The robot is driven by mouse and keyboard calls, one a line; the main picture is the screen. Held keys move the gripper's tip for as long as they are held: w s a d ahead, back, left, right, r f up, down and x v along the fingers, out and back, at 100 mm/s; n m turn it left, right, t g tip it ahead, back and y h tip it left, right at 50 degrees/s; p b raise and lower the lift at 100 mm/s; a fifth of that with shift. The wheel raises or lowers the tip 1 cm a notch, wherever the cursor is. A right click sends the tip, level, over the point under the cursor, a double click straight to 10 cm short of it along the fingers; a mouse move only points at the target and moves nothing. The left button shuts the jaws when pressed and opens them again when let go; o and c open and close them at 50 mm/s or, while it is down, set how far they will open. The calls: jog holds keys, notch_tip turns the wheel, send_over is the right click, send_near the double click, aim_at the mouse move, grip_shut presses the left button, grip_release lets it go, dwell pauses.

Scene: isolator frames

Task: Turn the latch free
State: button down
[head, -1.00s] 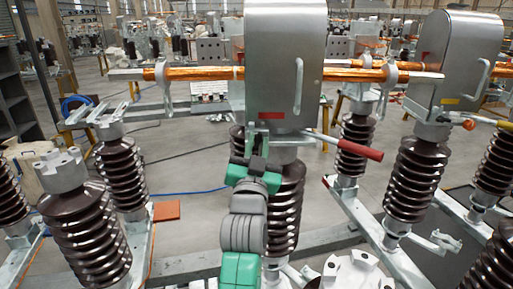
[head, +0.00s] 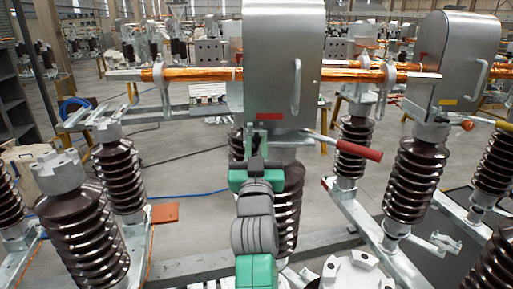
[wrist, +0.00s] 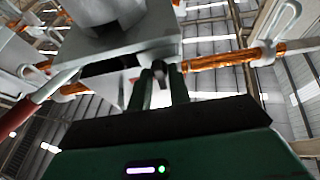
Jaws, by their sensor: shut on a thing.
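A steel housing (head: 283,65) stands on a dark ribbed insulator, with a lever ending in a red handle (head: 358,148) reaching right from its underside. My gripper (head: 252,148) is upright just under the housing's lower front edge. In the wrist view, its two dark fingers (wrist: 161,85) point up and are closed around a small grey piece, which looks like the latch (wrist: 160,69), below the housing's underside. The fingers and the housing's shadow hide most of the latch, so I cannot tell its turn angle. In the head view it is hidden.
A copper-wrapped bar (head: 350,75) runs across behind the housing. A second housing (head: 461,60) stands at right. Brown ribbed insulators (head: 82,235) stand on both sides. Free floor shows at centre left, around an orange plate (head: 165,213).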

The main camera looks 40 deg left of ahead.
jog(key=c, duration=1.3)
grip_release()
jog(key=v, duration=0.7)
jog(key=shift+s+d+f+b, duration=0.15)
jog(key=shift+s+d+b, duration=0.1)
jog(key=shift+d+b, duration=0.1)
